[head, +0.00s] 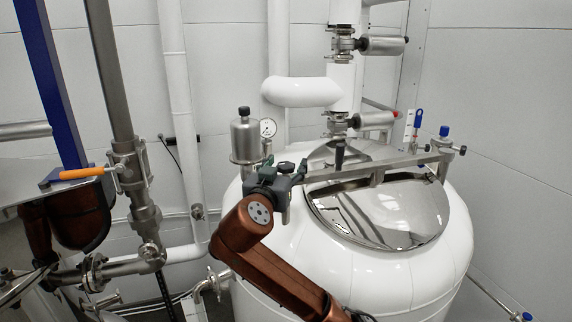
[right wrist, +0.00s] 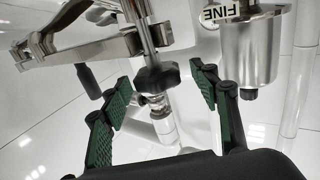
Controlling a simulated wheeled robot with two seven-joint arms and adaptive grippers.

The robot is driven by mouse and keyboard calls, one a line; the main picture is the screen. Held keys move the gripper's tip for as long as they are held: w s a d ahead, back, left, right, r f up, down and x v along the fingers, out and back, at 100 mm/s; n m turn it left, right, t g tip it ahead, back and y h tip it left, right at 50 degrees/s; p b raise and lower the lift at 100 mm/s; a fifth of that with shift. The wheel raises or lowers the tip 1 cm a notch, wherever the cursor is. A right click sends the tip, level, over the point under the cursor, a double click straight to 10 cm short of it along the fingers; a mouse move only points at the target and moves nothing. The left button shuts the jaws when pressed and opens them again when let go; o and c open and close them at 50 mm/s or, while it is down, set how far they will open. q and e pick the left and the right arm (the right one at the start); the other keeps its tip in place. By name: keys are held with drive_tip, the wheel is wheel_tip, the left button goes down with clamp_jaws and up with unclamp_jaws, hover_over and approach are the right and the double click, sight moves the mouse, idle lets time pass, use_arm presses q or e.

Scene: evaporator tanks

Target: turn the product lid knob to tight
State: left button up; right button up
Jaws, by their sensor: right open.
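The product lid (head: 385,210) is a shiny steel dome, shut on top of the white tank (head: 300,265). A steel bar (head: 380,168) crosses it. A black knob (head: 286,167) sits at the bar's left end; in the right wrist view the knob (right wrist: 157,77) is on an upright steel rod. My right gripper (head: 284,186) is at this knob. In the right wrist view its green-padded fingers (right wrist: 160,92) stand apart on either side of the knob, with clear gaps, holding nothing. My left gripper is not in view.
A black upright handle (head: 340,155) is near the bar's middle. A blue-topped fitting (head: 444,132) stands right. Pipes and an orange valve handle (head: 90,173) are left.

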drive_tip(key=v, duration=1.1)
drive_tip(key=shift+s+a, duration=0.2)
drive_tip(key=shift+s, duration=0.1)
